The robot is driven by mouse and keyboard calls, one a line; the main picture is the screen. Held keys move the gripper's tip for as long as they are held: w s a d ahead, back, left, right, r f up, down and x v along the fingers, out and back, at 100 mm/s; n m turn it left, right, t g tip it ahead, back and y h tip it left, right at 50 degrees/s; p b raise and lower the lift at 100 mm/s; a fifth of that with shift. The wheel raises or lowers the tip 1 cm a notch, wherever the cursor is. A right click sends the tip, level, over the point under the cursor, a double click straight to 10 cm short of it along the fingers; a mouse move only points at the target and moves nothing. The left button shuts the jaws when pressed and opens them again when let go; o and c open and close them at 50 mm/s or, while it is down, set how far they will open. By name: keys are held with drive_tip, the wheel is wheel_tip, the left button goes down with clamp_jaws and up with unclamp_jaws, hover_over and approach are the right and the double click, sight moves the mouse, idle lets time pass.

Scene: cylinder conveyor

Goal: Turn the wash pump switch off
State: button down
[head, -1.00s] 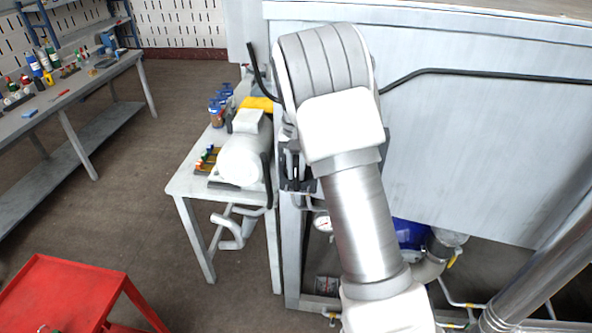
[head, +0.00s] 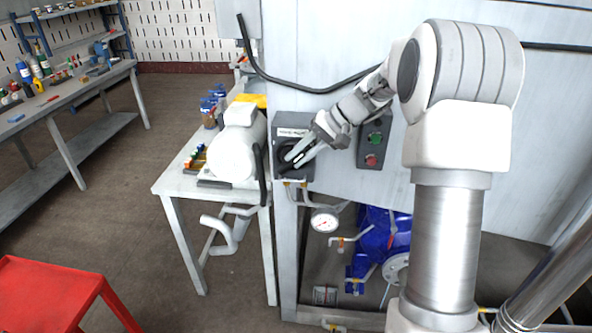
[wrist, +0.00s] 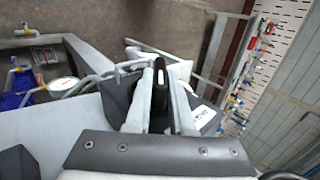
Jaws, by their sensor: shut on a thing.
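The switch is a black rotary handle (head: 287,152) on a dark grey box (head: 284,121) with a white label, fixed to the front left of the large grey cabinet. My gripper (head: 297,157) reaches it from the right, tilted down to the left. In the wrist view the black handle (wrist: 160,72) lies between the two pale fingers of my gripper (wrist: 158,90), which is shut on it. The box (wrist: 116,98) shows behind the fingers, its label partly to the right. The fingers hide part of the handle, so its exact setting is unclear.
A box with green and red buttons (head: 373,147) sits right of the switch, close to my wrist. A black cable (head: 300,88) runs above. A pressure gauge (head: 324,220) and blue pump (head: 377,245) are below. A bench (head: 172,186) with a white cylinder (head: 233,152) stands left.

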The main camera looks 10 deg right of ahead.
drive_tip(key=y+b, duration=0.1)
drive_tip(key=b, duration=0.1)
drive_tip(key=f+t+y+b, duration=0.1)
drive_tip(key=y+b, duration=0.1)
drive_tip(key=d+y+b, duration=0.1)
drive_tip(key=b, duration=0.1)
drive_tip(key=shift+s+f+t, duration=0.1)
drive_tip(key=shift+f+t, duration=0.2)
drive_tip(key=shift+f, duration=0.05)
drive_tip(key=y+b, duration=0.1)
drive_tip(key=t+y+b, duration=0.1)
drive_tip(key=b, duration=0.1)
drive_tip(key=y+b, duration=0.1)
drive_tip(key=shift+f+y, duration=0.25)
drive_tip(key=shift+y, duration=0.15)
drive_tip(key=shift+t+y+b, duration=0.4)
drive_tip(key=shift+y+b, duration=0.1)
drive_tip(key=shift+b, duration=0.3)
drive_tip(key=shift+r, duration=0.1)
drive_tip(key=shift+a, duration=0.1)
drive_tip(key=c, duration=0.8)
unclamp_jaws()
